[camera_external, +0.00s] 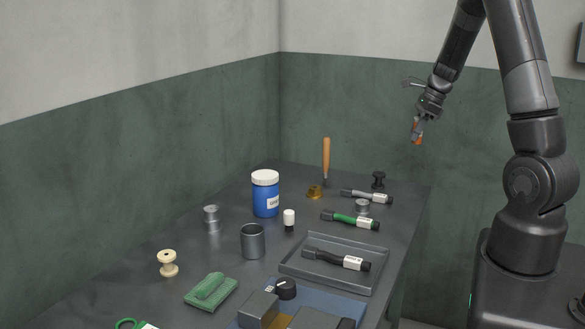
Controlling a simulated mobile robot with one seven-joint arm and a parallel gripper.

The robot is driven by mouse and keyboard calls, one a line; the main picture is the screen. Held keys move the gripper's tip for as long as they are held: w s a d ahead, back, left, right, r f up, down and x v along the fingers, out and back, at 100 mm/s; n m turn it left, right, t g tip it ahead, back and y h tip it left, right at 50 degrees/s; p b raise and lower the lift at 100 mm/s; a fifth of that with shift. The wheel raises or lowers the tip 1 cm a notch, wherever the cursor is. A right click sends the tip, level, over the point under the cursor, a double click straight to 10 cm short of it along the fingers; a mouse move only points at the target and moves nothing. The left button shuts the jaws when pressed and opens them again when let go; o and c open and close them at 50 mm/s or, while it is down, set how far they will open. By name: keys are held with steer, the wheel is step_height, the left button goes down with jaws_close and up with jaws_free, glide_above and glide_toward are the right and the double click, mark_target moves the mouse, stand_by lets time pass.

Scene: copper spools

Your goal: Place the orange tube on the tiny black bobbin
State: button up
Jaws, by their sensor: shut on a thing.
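My gripper (419,126) is raised in the air above and to the right of the table's far end. It is shut on the orange tube (417,134), of which only a small orange part shows between and below the fingers. The tiny black bobbin (378,180) stands upright at the table's far right, below and to the left of my gripper and well apart from it. Nothing is seen on the bobbin.
A grey tube (360,194) lies just in front of the bobbin, with a small metal spool (362,207) and a green tube (343,217) nearer. An upright orange-handled tool (326,158) stands left. A grey tray (289,267) holds a black tube. A blue jar (265,200) stands farther left.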

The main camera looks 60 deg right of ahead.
steer(key=shift+s+d+r, duration=0.1)
steer(key=shift+s+d, duration=0.05)
steer(key=shift+d, duration=0.5)
steer(key=shift+w+f, duration=0.2)
steer(key=shift+w, duration=0.05)
steer(key=w+a+f, duration=0.1)
steer(key=w+f, duration=0.1)
steer(key=w, duration=0.1)
steer(key=w+a+f, duration=0.1)
steer(key=w+f, duration=0.1)
steer(key=w, duration=0.1)
steer(key=w+a+f, duration=0.1)
steer(key=w+f, duration=0.1)
steer(key=w, duration=0.2)
steer(key=shift+a+f, duration=0.2)
steer(key=shift+a, duration=0.15)
steer(key=shift+w+f, duration=0.1)
steer(key=shift+f, duration=1.95)
steer(key=shift+f, duration=0.15)
steer(key=o, duration=1)
